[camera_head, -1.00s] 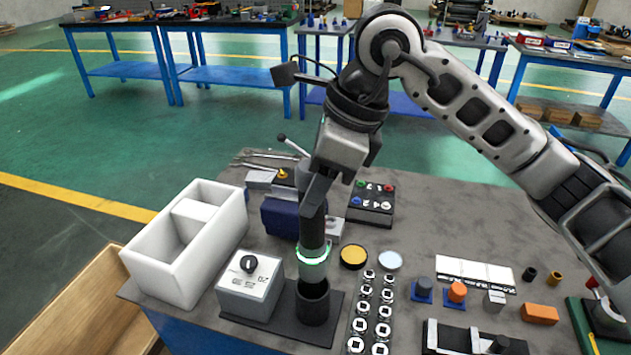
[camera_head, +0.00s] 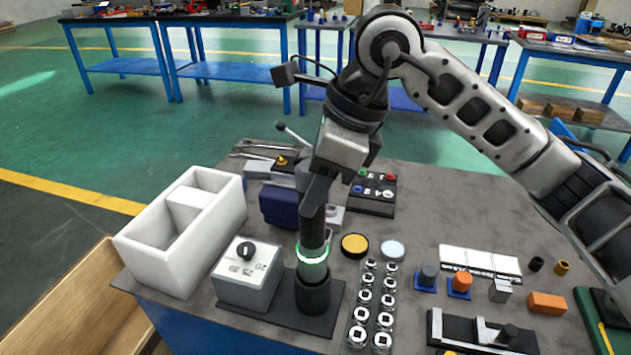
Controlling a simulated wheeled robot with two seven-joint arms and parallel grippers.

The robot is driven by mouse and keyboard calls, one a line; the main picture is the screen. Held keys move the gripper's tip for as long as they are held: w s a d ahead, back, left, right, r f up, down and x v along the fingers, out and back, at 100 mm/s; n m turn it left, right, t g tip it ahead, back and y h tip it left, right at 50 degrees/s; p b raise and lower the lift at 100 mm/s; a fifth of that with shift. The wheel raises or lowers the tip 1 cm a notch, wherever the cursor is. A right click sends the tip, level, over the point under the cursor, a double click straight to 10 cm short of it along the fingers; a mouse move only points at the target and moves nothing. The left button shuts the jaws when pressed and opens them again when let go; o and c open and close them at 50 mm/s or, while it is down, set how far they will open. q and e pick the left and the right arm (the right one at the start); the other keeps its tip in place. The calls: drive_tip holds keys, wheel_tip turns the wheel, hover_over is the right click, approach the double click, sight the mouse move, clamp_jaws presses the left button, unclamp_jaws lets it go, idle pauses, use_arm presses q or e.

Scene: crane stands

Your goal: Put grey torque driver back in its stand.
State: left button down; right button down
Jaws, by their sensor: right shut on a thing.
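The grey torque driver (camera_head: 312,237) is an upright dark grey cylinder with a glowing green-white ring low on its body. My right gripper (camera_head: 314,198) points down and is shut on its upper end. The stand is a black round cup (camera_head: 312,294) on a flat dark base plate (camera_head: 287,316) near the table's front edge. The driver is in line above the cup, and its lower end meets the cup's mouth. How deep it sits inside is hidden. My left gripper is not in view.
A grey dial box (camera_head: 247,278) stands close left of the cup, with a white divided bin (camera_head: 186,235) beyond. A tray of sockets (camera_head: 372,305) is close on the right. A dark blue block (camera_head: 280,205) lies behind. Yellow (camera_head: 354,245) and pale blue discs lie right.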

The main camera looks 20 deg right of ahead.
sight(312, 239)
drive_tip(key=shift+f+b, duration=0.7)
drive_tip(key=shift+f, duration=0.05)
drive_tip(key=shift+f+b, duration=0.4)
drive_tip(key=shift+f, duration=0.05)
drive_tip(key=shift+f+b, duration=0.4)
drive_tip(key=c, duration=0.8)
unclamp_jaws()
drive_tip(key=shift+f, duration=0.1)
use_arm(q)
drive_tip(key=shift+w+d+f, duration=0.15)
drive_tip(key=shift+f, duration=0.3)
